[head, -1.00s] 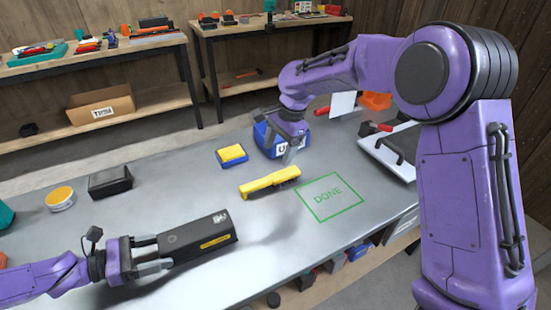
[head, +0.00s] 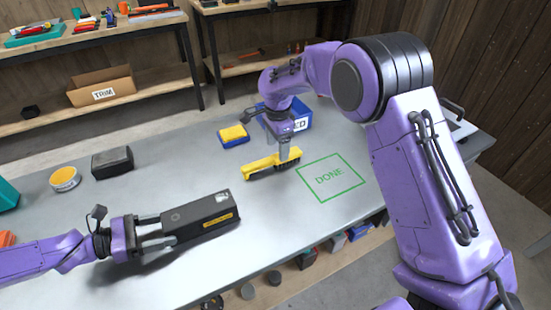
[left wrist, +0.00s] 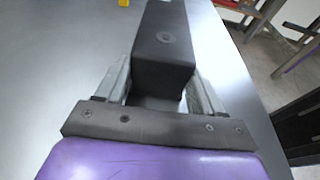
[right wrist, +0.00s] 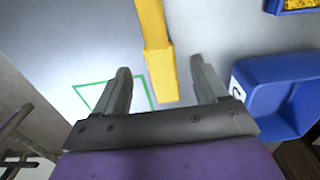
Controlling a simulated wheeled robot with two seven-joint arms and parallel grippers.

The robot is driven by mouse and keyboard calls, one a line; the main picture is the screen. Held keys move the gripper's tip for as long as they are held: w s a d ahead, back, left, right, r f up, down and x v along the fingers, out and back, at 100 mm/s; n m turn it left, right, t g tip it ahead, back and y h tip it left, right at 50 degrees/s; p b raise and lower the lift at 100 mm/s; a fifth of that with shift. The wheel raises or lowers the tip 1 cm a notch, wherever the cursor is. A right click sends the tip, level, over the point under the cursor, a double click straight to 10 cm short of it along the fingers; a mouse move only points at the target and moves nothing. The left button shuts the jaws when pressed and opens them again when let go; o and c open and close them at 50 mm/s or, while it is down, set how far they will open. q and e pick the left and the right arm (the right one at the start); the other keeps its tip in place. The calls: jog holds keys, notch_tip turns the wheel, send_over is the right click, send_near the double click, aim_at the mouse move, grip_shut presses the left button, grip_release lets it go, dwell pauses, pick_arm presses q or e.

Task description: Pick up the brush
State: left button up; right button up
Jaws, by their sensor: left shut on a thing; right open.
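The brush (head: 262,166) has a yellow back and dark bristles and lies on the grey table left of the green DONE square. It also shows in the right wrist view (right wrist: 158,60), its near end between the finger tips. My right gripper (head: 283,152) is open over the brush's right end; whether a finger touches it I cannot tell. My left gripper (head: 160,240) is shut on a black box-shaped thing (head: 200,217) with a yellow label, low over the table's front. The left wrist view shows that dark block (left wrist: 164,45) between both fingers.
The green DONE square (head: 331,177) is empty. A dark block (head: 112,162) and a round yellow tin (head: 65,179) stand at the left.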

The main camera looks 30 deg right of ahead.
aim_at(276, 157)
notch_tip(276, 157, down, 6)
jog(key=shift+a+r, duration=0.1)
jog(key=shift+r, duration=0.05)
jog(key=c, duration=1.2)
notch_tip(276, 157, up, 10)
jog(key=shift+r, duration=0.1)
